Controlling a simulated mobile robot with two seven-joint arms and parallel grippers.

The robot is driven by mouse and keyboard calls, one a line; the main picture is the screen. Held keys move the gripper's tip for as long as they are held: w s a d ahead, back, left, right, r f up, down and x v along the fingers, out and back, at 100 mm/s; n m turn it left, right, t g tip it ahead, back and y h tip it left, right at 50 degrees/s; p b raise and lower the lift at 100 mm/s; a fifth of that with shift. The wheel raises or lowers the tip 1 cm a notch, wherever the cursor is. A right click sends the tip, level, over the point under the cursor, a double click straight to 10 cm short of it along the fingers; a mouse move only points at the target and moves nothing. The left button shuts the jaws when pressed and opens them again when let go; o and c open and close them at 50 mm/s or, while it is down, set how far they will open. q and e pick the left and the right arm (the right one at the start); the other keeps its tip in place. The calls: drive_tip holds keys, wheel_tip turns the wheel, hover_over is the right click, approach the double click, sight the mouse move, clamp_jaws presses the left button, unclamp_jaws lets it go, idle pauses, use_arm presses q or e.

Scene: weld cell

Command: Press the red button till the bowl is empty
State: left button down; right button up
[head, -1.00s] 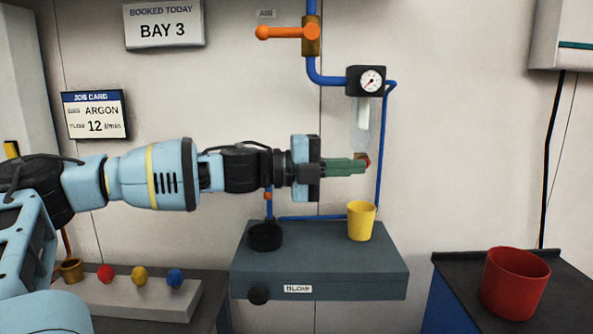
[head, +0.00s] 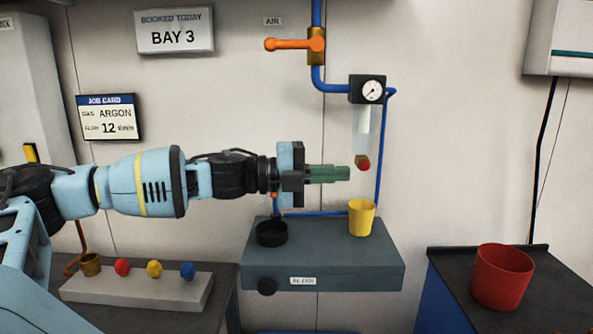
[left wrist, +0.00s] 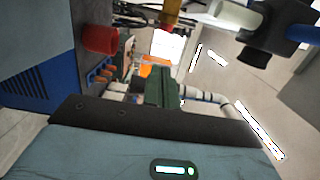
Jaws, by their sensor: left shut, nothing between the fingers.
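The clear bowl (head: 362,128) hangs under the gauge block in the head view, with a pale part inside; I cannot tell the liquid level. The small red button (head: 364,166) sits at its lower end, on a brownish fitting. My left gripper (head: 346,173), with green fingers, is shut and empty, pointing right. Its tips are just left of the button and slightly below it, with a small gap. The shut fingers also show in the left wrist view (left wrist: 160,88), where the bowl (left wrist: 230,15) is partly seen at the top. My right gripper is not in view.
A yellow cup (head: 362,218) stands below the bowl on a grey bench box (head: 325,270), beside a black ring (head: 272,233). An orange-handled valve (head: 295,45) and blue pipe are above. A red bucket (head: 502,277) stands at right. Colored knobs line a panel at lower left.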

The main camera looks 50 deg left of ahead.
use_arm(q)
drive_tip(key=b+v, duration=0.2)
drive_tip(key=v, duration=0.4)
drive_tip(key=shift+s, duration=0.3)
drive_tip(key=shift+a, duration=0.15)
idle(0.7)
idle(0.8)
